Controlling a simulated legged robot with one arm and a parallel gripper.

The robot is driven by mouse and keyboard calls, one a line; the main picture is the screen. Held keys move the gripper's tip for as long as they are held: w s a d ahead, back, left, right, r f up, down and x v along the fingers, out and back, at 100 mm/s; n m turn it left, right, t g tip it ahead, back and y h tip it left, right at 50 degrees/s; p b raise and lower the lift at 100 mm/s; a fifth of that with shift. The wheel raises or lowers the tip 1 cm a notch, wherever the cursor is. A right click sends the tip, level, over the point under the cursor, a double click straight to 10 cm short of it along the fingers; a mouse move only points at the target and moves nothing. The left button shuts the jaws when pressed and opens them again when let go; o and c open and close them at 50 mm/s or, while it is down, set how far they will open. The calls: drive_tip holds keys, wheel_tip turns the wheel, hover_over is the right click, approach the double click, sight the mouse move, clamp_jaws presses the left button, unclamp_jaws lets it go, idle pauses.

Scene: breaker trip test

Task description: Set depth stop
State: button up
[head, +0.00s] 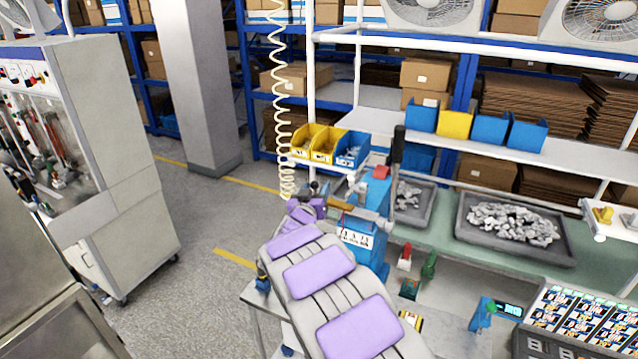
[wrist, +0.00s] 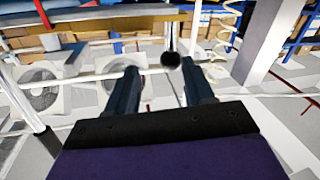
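A blue bench device (head: 362,238) with a printed label, a red part on top and an upright lever with a black grip (head: 398,145) stands at the near left end of the bench. My purple-padded arm reaches up to its left side, and my gripper (head: 318,190) is small and partly hidden there. In the wrist view my gripper's two dark fingers (wrist: 160,84) are apart. A black ball knob (wrist: 172,61) on a short rod shows between and beyond the fingertips; I cannot tell if they touch it. I cannot make out which part is the depth stop.
The green bench (head: 455,259) holds grey trays of metal parts (head: 510,222). Yellow and blue bins (head: 324,144) stand behind the device. A coiled white hose (head: 282,110) hangs close to the gripper. A parts panel (head: 578,318) is at lower right. Open floor lies left.

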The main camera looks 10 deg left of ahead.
sight(313, 188)
drive_tip(key=w, duration=0.1)
drive_tip(key=w+a, duration=0.1)
drive_tip(key=w, duration=0.1)
drive_tip(key=w+f, duration=0.1)
drive_tip(key=shift+w+a+f, duration=0.1)
drive_tip(key=shift+w+a, duration=0.05)
drive_tip(key=shift+a, duration=0.2)
drive_tip(key=shift+s+d+r, duration=0.2)
drive_tip(key=shift+d+r, duration=0.05)
drive_tip(key=shift+r, duration=0.05)
drive_tip(key=shift+d, duration=0.6)
drive_tip(key=shift+c, duration=0.3)
drive_tip(key=c, duration=0.3)
drive_tip(key=shift+a+f, duration=0.1)
drive_tip(key=shift+a, duration=0.5)
drive_tip(key=c, duration=0.5)
clamp_jaws()
drive_tip(key=shift+d, duration=0.2)
